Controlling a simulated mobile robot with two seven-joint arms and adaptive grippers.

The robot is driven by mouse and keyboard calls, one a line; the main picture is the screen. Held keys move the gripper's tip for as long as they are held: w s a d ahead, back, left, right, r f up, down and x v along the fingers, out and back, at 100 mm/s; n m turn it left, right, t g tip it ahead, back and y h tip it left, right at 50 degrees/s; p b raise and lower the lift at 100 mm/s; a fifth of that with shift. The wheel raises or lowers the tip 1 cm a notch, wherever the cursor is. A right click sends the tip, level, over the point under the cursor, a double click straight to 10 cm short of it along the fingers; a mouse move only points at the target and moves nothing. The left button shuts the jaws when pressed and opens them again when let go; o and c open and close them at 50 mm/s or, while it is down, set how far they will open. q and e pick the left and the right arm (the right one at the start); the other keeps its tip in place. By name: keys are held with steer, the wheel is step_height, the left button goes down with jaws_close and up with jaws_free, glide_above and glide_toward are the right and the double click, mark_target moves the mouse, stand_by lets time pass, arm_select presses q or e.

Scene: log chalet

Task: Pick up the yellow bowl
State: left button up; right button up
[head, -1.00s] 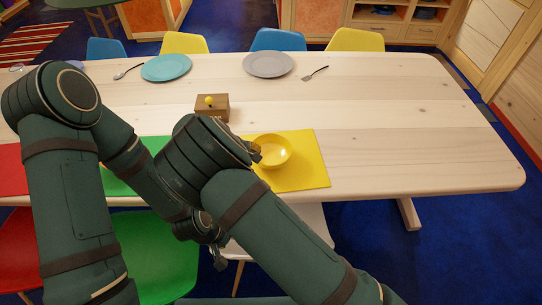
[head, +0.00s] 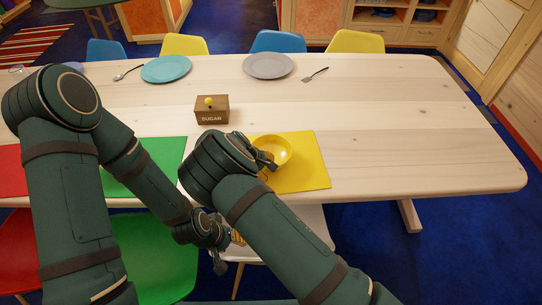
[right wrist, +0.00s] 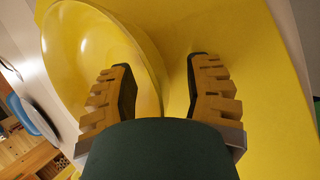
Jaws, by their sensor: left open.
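The yellow bowl (head: 275,148) stands upright on a yellow placemat (head: 312,175) near the table's front edge, and appears empty. My right gripper (head: 266,166) is at the bowl's front left side. In the right wrist view my right gripper (right wrist: 160,66) is open, with one finger over the inside of the bowl (right wrist: 92,50) and the other outside it above the placemat (right wrist: 245,75). The bowl's rim lies between the fingers, with a gap on each side. My left gripper (head: 228,250) hangs open and empty below the table's front edge.
A brown sugar box (head: 212,112) with a yellow knob stands behind my right wrist. A green placemat (head: 145,165), a teal plate (head: 166,69), a grey plate (head: 269,66) and a fork (head: 315,74) are on the table. The table's right part (head: 430,130) is clear.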

steer(key=shift+f, duration=0.1)
jaws_close()
